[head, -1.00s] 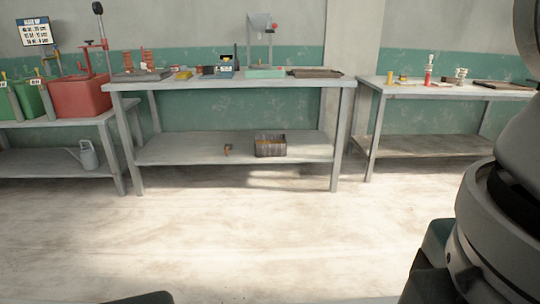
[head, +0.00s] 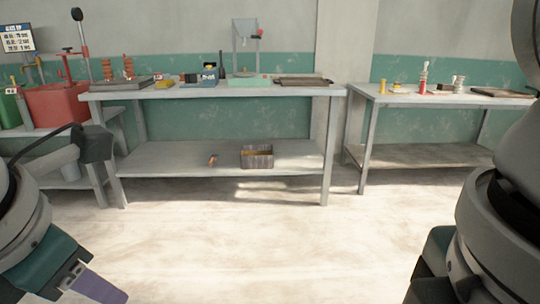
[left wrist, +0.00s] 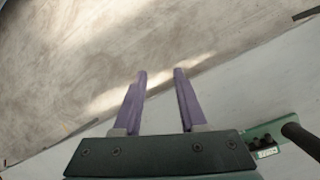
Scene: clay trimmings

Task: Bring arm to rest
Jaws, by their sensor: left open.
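My left gripper (head: 100,288) is at the lower left of the head view, with its purple fingers low over the floor, well in front of the benches. In the left wrist view, its two purple fingers (left wrist: 160,76) stand apart with nothing between them. My left arm comes in from the left edge and hides part of the left bench. My right arm (head: 490,225) fills the right edge of the head view. Its gripper is out of view.
A middle bench (head: 212,90) carries tools and trays, with a box (head: 257,157) on its lower shelf. A right bench (head: 440,98) and a red bin (head: 58,103) stand to either side. The floor (head: 270,245) in front is clear.

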